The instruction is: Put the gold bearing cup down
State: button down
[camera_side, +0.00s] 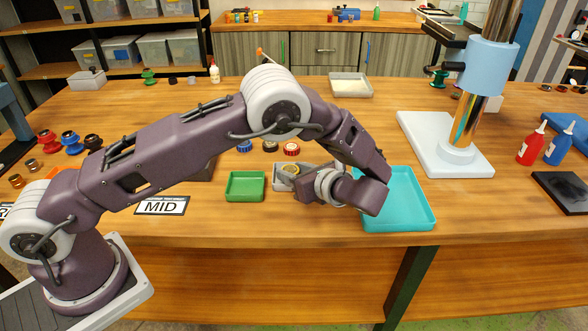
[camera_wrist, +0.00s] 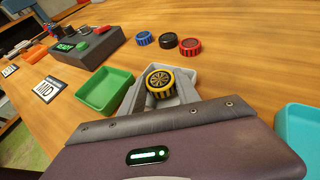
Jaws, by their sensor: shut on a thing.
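The gold bearing cup (camera_wrist: 159,82) is a round, ribbed gold-and-black piece with a spoked face. It is in front of my gripper in the wrist view and shows small in the side view (camera_side: 290,168). My gripper (camera_side: 297,179) is shut on it; the fingers are mostly hidden by the wrist housing. A grey tray (camera_wrist: 181,75) lies behind and around the cup in the wrist view. I cannot tell whether the cup touches the tray or hangs just above it.
A green tray (camera_side: 245,186) sits left of the grey one, and a teal tray (camera_side: 408,200) to the right. Blue (camera_wrist: 144,38), black (camera_wrist: 168,40) and red (camera_wrist: 190,46) round pieces stand behind. A MID sign (camera_side: 161,206) lies left. A white press base (camera_side: 420,135) stands far right.

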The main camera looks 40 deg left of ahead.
jog(key=c, duration=0.9)
grip_release()
jog(key=shift+r, duration=0.65)
jog(key=v, duration=1.2)
jog(key=s+a+r+n+g+h, duration=0.2)
jog(key=s+a+r+n+h, duration=0.7)
jog(key=s+r, duration=0.35)
jog(key=s+n+t+h, duration=0.1)
jog(key=s+n, duration=0.2)
jog(key=s, duration=0.2)
jog(key=s+r+n+t+h, duration=0.1)
jog(key=s+n+t, duration=0.1)
jog(key=s+n, duration=0.2)
jog(key=s+d+n+t+h, duration=0.1)
jog(key=s+n+t+h, duration=0.1)
jog(key=s+n, duration=0.2)
jog(key=shift+s+r, duration=0.2)
jog(key=shift+s, duration=0.35)
jog(key=shift+s+r, duration=0.2)
jog(key=shift+s, duration=0.4)
